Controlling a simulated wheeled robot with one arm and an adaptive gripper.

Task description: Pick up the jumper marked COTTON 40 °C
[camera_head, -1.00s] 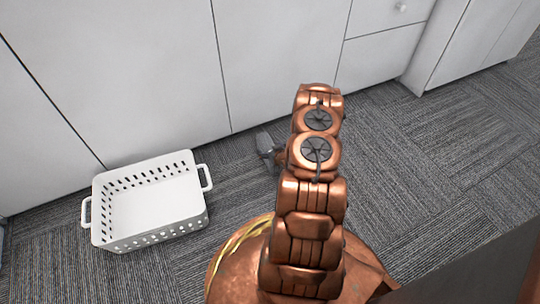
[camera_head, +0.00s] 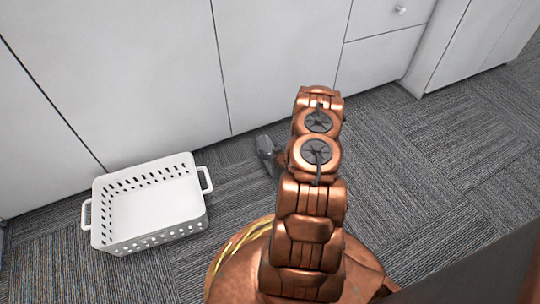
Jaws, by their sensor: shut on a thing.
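My gripper (camera_head: 266,146) shows only in part as a dark grey piece just left of my copper arm, low over the carpet near the cabinet fronts. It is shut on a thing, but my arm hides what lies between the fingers. No jumper and no COTTON 40 °C marking can be made out in this view.
A white perforated laundry basket (camera_head: 102,215) with two side handles stands on the carpet at the left and looks empty. White cabinet fronts (camera_head: 120,70) run along the back. The grey carpet (camera_head: 430,160) to the right of my arm is clear.

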